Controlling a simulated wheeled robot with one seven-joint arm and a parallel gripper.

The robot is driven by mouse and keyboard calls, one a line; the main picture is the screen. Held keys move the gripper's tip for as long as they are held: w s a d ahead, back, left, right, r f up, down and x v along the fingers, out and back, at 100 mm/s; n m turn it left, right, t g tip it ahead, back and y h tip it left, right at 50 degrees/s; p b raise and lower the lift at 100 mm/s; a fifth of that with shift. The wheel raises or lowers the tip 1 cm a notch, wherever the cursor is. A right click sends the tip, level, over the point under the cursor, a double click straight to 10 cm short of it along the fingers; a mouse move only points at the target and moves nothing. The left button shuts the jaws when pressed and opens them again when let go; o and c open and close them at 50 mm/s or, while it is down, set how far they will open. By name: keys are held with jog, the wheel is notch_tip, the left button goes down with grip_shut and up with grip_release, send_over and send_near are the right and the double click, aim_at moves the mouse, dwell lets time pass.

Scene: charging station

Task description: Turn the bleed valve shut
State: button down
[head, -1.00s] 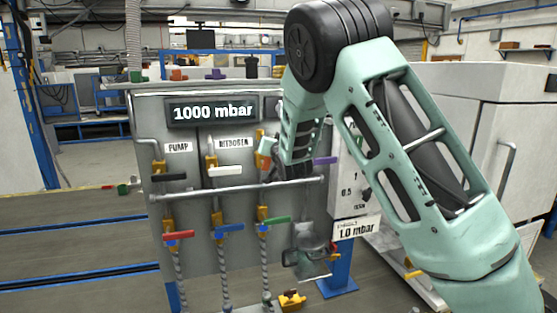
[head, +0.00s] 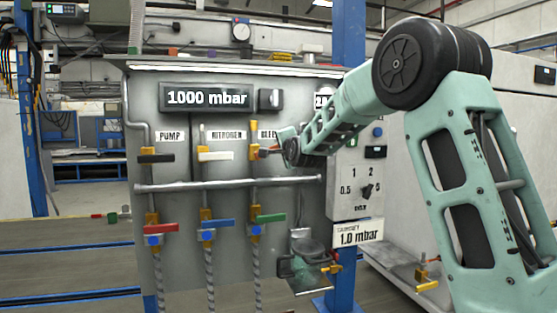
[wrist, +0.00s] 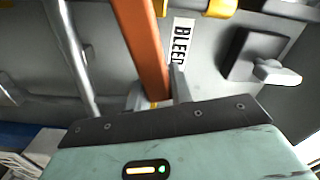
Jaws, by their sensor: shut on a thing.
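The bleed valve has a yellow body (head: 254,141) under the BLEED label at the upper right of the panel's pipe rows. Its orange handle (wrist: 145,45) runs up through the wrist view from between my fingers. In the head view my gripper (head: 281,150) reaches in from the right at the valve and covers most of the handle. In the wrist view my gripper (wrist: 155,98) is shut on the orange handle. The handle's exact angle is hard to tell in the head view.
The grey panel (head: 170,225) carries a 1000 mbar display (head: 206,97). A black pump handle (head: 157,157) and a white nitrogen handle (head: 216,156) lie left of the bleed valve. A horizontal pipe (head: 225,185) crosses below, above red, blue and green handles.

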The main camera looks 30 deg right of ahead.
jog(key=shift+d+f+m+b, duration=0.2)
jog(key=shift+f+m+b, duration=1.4)
jog(key=shift+b, duration=1.05)
jog(key=shift+r+m, duration=0.25)
jog(key=shift+m, duration=0.05)
jog(key=c, duration=1.2)
grip_release()
jog(key=shift+c, duration=0.2)
jog(key=shift+s, duration=0.1)
jog(key=b+v, duration=0.2)
jog(key=v, duration=1.5)
jog(key=shift+s+b, duration=0.2)
jog(key=shift+b, duration=0.2)
jog(key=shift+r, duration=0.1)
